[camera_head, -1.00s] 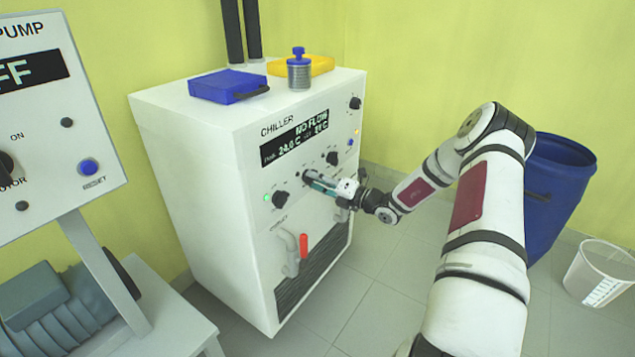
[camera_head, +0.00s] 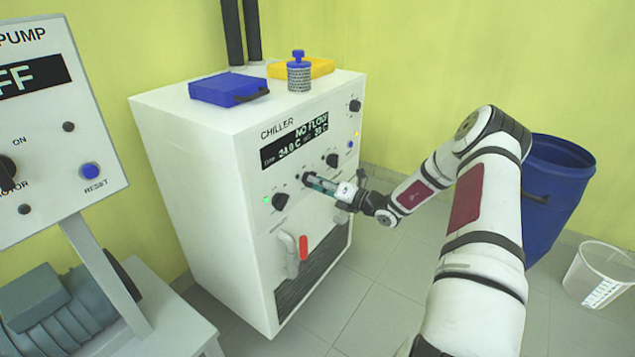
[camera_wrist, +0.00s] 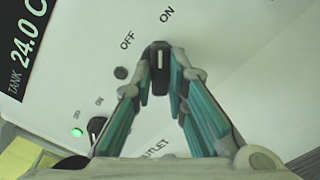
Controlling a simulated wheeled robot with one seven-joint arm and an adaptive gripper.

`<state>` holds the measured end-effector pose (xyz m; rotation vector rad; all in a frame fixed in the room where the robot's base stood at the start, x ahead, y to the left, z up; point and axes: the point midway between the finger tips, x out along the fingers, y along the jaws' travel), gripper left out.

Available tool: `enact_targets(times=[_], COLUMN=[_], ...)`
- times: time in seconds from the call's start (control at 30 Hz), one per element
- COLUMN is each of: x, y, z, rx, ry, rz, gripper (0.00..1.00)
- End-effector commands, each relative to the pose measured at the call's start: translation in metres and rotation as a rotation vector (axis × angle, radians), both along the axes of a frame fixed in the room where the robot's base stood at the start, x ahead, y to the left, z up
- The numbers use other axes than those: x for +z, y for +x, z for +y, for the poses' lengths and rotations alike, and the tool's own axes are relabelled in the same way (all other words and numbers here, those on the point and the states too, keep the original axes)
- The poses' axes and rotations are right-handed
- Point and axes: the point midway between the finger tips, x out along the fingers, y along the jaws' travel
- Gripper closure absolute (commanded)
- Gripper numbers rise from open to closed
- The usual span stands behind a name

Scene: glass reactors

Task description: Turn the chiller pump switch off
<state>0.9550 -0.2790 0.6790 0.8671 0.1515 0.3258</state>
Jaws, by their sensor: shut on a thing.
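My gripper (camera_head: 309,180) is at the middle of the panel, below the display. In the wrist view its teal-padded fingers close around a small black switch knob (camera_wrist: 160,66). The knob's white mark points up, towards the ON label (camera_wrist: 167,14); the OFF label (camera_wrist: 127,40) is to its upper left. The fingers hide the knob in the head view.
Another black knob (camera_head: 280,201) with a green light is left of my gripper; another (camera_head: 332,160) is to the right. A red-handled valve (camera_head: 304,247) sticks out below. A blue drum (camera_head: 562,200) and a bucket (camera_head: 602,275) stand right.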

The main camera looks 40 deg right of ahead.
Motion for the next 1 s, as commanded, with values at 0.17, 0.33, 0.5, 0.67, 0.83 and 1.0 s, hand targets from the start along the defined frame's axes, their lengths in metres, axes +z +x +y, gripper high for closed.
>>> enact_targets(times=[0.17,0.33,0.5,0.67,0.83,1.0], x=[-0.0005,-0.0006,-0.0011,-0.0018,-0.0023,-0.0025], y=[-0.0005,-0.0003,-0.0004,-0.0006,-0.0007,-0.0006], z=[0.0006,0.0003,0.0,-0.0002,-0.0002,-0.0001], rx=[0.001,0.001,0.001,0.001,0.002,0.002], ry=[-0.145,-0.299,-0.448,-0.577,-0.688,-0.768], rz=[-0.051,-0.106,-0.16,-0.205,-0.246,-0.275], gripper=[1.0,1.0,1.0,1.0,1.0,1.0])
